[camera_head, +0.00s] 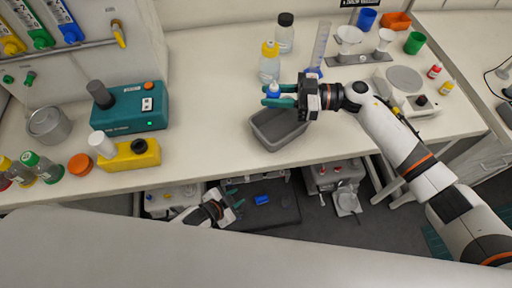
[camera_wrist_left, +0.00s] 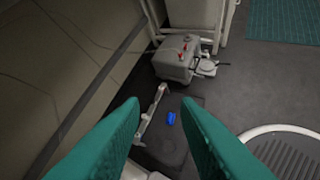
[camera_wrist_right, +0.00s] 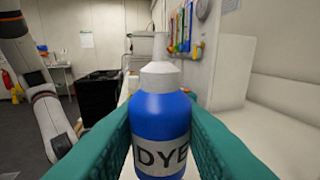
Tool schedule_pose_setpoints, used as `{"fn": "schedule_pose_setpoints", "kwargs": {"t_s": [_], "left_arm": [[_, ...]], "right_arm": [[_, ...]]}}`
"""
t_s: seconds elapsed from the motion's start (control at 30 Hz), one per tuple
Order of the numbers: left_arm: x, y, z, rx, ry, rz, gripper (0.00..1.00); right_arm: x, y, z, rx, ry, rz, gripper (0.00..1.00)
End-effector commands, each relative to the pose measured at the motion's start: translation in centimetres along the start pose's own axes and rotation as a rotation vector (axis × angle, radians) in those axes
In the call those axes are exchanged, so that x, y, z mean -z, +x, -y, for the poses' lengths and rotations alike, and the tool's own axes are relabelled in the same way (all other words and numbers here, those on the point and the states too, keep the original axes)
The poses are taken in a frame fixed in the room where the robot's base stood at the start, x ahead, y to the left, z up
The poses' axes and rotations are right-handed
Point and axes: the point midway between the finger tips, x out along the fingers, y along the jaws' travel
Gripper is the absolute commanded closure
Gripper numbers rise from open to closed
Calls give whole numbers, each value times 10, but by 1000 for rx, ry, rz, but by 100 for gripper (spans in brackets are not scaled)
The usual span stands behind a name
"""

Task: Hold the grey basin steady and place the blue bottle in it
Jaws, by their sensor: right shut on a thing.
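The blue bottle (camera_wrist_right: 160,128), with a white cap and a "DYE" label, is between the fingers of my right gripper (camera_head: 281,96), which is shut on it. In the head view the bottle (camera_head: 273,90) is mostly hidden by the fingers. The bottle looks upright, just behind the far edge of the grey basin (camera_head: 270,141); I cannot tell its height above the counter. The basin looks empty and sits near the counter's front edge. My left gripper (camera_head: 234,198) is open and empty, in front of and below the counter edge; its open fingers also show in the left wrist view (camera_wrist_left: 162,115).
A yellow-capped bottle (camera_head: 269,64), a black-capped bottle (camera_head: 285,35) and a measuring cylinder (camera_head: 320,45) stand behind the basin. A scale (camera_head: 405,85) is at right. Counter left of the basin is clear.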

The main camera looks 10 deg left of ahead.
Motion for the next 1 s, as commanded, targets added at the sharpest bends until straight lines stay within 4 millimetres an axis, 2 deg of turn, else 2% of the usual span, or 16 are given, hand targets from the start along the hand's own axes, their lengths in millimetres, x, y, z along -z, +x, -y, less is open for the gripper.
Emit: {"fn": "schedule_pose_setpoints", "kwargs": {"t_s": [0.03, 0.1, 0.27, 0.3, 0.4, 0.53, 0.7, 0.87, 1.0], "left_arm": [[-30, -10, 1, 13, 45, 62, 71], [-69, -26, 6, 33, 101, 141, 71], [-148, -70, 12, 72, 143, 299, 71], [-165, -80, 6, 75, 124, 325, 71], [-196, -98, -16, 76, 29, 366, 71], [-216, -110, -42, 77, -92, 384, 71], [-225, -113, -56, 81, -159, 392, 71], [-233, -96, -56, 81, -165, 393, 71], [-244, -71, -56, 80, -165, 394, 71]], "right_arm": [[0, 0, 0, 0, 0, 0, 89], [0, 0, 0, 0, 0, 0, 89], [0, 0, 0, 0, 0, 0, 89], [0, 0, 0, 0, 0, 0, 89], [0, 0, 0, 0, 0, 0, 89], [0, 0, 0, 0, 0, 0, 89], [0, 0, 0, 0, 0, 0, 89], [0, 0, 0, 0, 0, 0, 89], [0, 0, 0, 0, 0, 0, 89]]}}
